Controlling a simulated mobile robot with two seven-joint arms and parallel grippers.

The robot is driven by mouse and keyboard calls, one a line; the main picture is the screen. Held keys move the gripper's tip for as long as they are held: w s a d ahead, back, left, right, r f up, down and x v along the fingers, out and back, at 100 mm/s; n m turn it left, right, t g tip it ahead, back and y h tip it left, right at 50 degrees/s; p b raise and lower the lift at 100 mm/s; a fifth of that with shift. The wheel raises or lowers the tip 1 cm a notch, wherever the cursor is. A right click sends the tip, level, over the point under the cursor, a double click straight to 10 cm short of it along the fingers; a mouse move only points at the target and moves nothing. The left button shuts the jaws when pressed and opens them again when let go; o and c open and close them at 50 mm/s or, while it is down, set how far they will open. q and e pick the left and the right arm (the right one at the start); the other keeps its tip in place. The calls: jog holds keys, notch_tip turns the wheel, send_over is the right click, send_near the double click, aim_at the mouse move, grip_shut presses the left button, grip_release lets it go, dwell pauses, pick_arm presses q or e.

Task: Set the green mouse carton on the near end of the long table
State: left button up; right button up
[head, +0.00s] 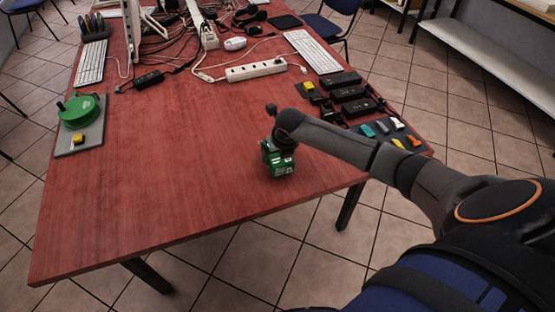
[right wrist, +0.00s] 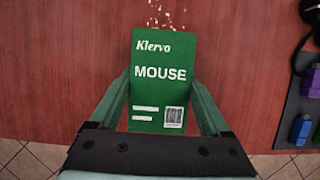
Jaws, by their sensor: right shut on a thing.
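The green mouse carton (head: 278,163) is over the near part of the long red-brown table (head: 150,190), close to its right edge. I cannot tell whether it touches the tabletop. In the right wrist view the carton (right wrist: 160,95) faces the camera with "Klervo" and "MOUSE" in white and a barcode low on its face. My right gripper (head: 280,148) is shut on it, with one finger along each side in the right wrist view (right wrist: 159,85). My left gripper is not in view.
The table's near left is clear. A green reel (head: 78,110) on a grey board stands at the left edge. A power strip (head: 256,70), keyboards, dark adapters (head: 350,93) and tangled cables lie farther back. A mat with coloured connectors (head: 388,133) lies right of the carton.

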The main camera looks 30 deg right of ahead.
jog(key=shift+f, duration=1.05)
jog(key=shift+s+f, duration=0.1)
jog(key=shift+f, duration=0.05)
jog(key=o, duration=1.3)
